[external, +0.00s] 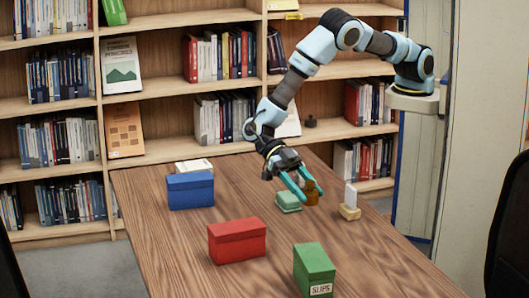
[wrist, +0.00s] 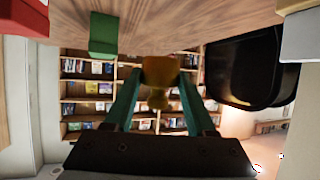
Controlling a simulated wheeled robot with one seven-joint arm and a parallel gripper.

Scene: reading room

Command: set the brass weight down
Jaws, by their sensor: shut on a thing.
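The brass weight (external: 312,194) is a small golden-brown knobbed piece over the right half of the wooden table (external: 160,235). My gripper (external: 303,192) has teal fingers, reaches down from the upper left and is shut on the weight. In the wrist view the weight (wrist: 158,72) sits between the two fingers of my gripper (wrist: 160,80), with its wide end towards the table and its knob towards the palm. I cannot tell whether its base touches the table.
A pale green block (external: 288,203) lies just left of the weight. Blue (external: 190,192), red (external: 237,242) and green (external: 314,272) boxes stand around the table. A dark chair (external: 510,235) is at the right edge.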

